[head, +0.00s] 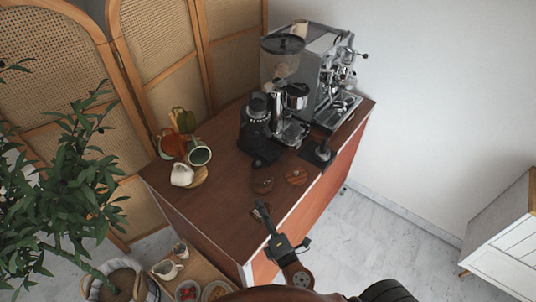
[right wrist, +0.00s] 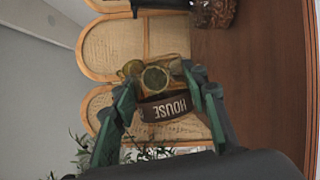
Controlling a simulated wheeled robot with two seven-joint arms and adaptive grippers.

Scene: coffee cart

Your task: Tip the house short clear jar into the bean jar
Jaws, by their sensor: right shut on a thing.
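My right gripper (head: 263,210) is above the near part of the brown counter, close to its front edge. In the right wrist view, its two green-lined fingers (right wrist: 160,98) are shut on the house short clear jar, whose dark band (right wrist: 166,107) reads HOUSE upside down. Its contents and tilt are not clear. A small dark-filled jar (head: 262,185) stands just beyond the gripper; a dark jar, likely the bean jar, also shows at the top of the right wrist view (right wrist: 213,12). My left gripper is not in view.
A brown round item (head: 296,176) lies right of the small jar. A black grinder (head: 255,122) and silver espresso machine (head: 330,75) stand behind. The counter's near left part is clear.

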